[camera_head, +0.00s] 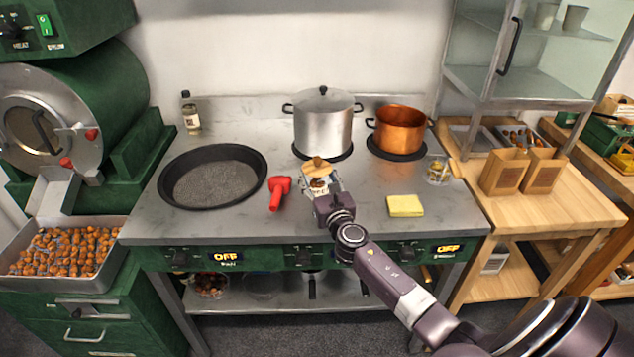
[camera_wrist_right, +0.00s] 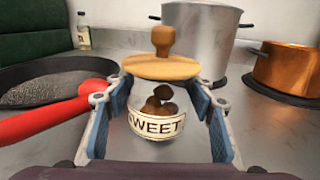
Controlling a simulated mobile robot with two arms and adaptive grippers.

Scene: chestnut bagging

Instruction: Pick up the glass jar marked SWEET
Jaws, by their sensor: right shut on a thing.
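The glass jar marked SWEET (camera_wrist_right: 157,122) has a wooden knobbed lid and brown chestnuts inside. In the right wrist view it stands upright between the two blue-padded fingers of my right gripper (camera_wrist_right: 162,118). My right gripper is shut on the jar. In the head view the jar (camera_head: 318,187) is at the middle of the steel stove top, partly hidden behind my right gripper (camera_head: 322,192). I cannot tell whether its base touches the surface. My left gripper is out of view.
A red-handled thing (camera_head: 278,192) lies left of the jar, near a black pan (camera_head: 212,178). A steel pot (camera_head: 323,125) and a copper pot (camera_head: 400,128) stand behind. A yellow sponge (camera_head: 405,206) and a small glass jar (camera_head: 438,171) are at right. Bare steel lies between them.

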